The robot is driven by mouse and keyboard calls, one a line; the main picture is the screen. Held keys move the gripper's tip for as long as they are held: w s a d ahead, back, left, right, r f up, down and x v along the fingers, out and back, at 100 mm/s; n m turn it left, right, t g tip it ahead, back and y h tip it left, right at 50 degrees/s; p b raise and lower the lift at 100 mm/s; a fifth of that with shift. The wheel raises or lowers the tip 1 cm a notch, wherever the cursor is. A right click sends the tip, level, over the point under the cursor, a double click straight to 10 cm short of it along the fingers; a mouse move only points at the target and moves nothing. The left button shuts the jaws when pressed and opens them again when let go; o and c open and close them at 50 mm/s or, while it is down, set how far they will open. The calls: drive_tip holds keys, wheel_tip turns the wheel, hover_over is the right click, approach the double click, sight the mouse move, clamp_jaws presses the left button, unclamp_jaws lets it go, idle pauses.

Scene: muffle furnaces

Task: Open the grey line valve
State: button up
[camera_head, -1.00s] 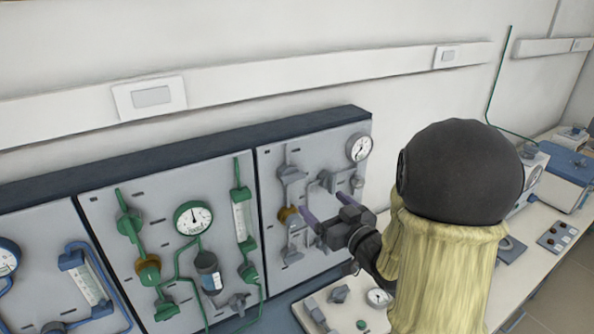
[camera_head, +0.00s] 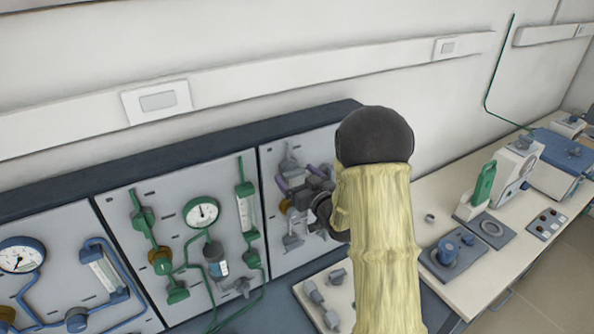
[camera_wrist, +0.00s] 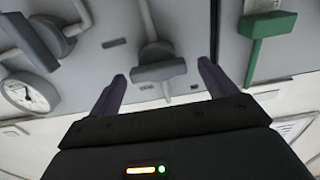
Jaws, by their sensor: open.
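The grey line valve (camera_head: 289,163) is on the upper part of the right panel, with a grey lever handle. In the wrist view its handle (camera_wrist: 160,71) lies crosswise between my two fingertips, with its grey pipe running up from it in the picture. My gripper (camera_head: 298,176) is open, with one purple finger on each side of the handle. I cannot tell whether the fingers touch it or how deep they reach. My wrist and arm hide the right part of this panel in the head view.
In the head view, the green line (camera_head: 245,215) is on the panel to the left. Below the panel is a bench unit (camera_head: 318,300) with grey fittings.

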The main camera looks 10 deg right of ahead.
drive_tip(key=shift+w, duration=0.3)
drive_tip(key=shift+c, duration=0.4)
drive_tip(key=c, duration=0.9)
